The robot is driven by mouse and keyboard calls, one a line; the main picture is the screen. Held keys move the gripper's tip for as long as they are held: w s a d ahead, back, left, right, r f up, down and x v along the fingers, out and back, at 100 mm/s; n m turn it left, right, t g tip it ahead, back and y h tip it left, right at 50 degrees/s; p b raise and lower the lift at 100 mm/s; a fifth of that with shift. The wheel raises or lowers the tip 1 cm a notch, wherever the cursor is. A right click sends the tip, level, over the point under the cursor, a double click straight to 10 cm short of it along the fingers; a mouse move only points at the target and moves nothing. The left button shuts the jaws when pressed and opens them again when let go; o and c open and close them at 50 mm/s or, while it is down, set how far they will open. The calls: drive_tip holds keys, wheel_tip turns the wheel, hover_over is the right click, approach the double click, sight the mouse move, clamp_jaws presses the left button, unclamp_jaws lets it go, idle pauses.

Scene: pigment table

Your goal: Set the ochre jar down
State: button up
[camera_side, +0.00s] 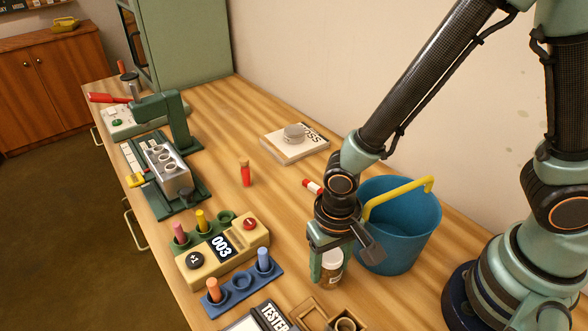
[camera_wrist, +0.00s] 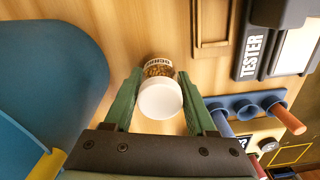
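The ochre jar (camera_wrist: 158,72) is a small clear jar with ochre granules, a label and a white lid (camera_wrist: 160,100). In the wrist view it lies between the two green fingers of my gripper (camera_wrist: 160,76), which press close on both sides of its body. In the side view the jar (camera_side: 331,267) shows upright under my gripper (camera_side: 328,258), partly hidden by a finger. It is low over the wooden table (camera_side: 284,205). I cannot tell whether its base touches the wood.
A blue bucket (camera_side: 405,225) with a yellow handle stands close to the right of the jar. A wooden tray (camera_side: 308,309), a tester box (camera_side: 262,318) and a blue rack (camera_side: 240,284) lie in front. A red-capped tube (camera_side: 313,187) lies behind.

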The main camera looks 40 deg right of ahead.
drive_tip(key=o, duration=0.4)
wheel_tip(320, 180, up, 12)
drive_tip(key=shift+r, duration=0.15)
idle(0.5)
drive_tip(key=shift+w+d+r, duration=0.1)
drive_tip(key=shift+w+r, duration=0.05)
drive_tip(key=shift+w, duration=0.15)
drive_tip(key=w+d+r+n+t, duration=0.1)
drive_tip(key=d+r+t, duration=0.1)
drive_tip(key=d, duration=0.3)
drive_tip(key=w+d+r+t, duration=0.1)
drive_tip(key=d+r, duration=0.4)
drive_tip(key=d, duration=0.1)
drive_tip(key=w+d+r+n+t, duration=0.1)
drive_tip(key=w+d+r+t, duration=0.1)
drive_tip(key=d, duration=0.4)
drive_tip(key=shift+d+r+n+t, duration=0.15)
drive_tip(key=shift+r+n+t, duration=0.15)
drive_tip(key=shift+r, duration=0.4)
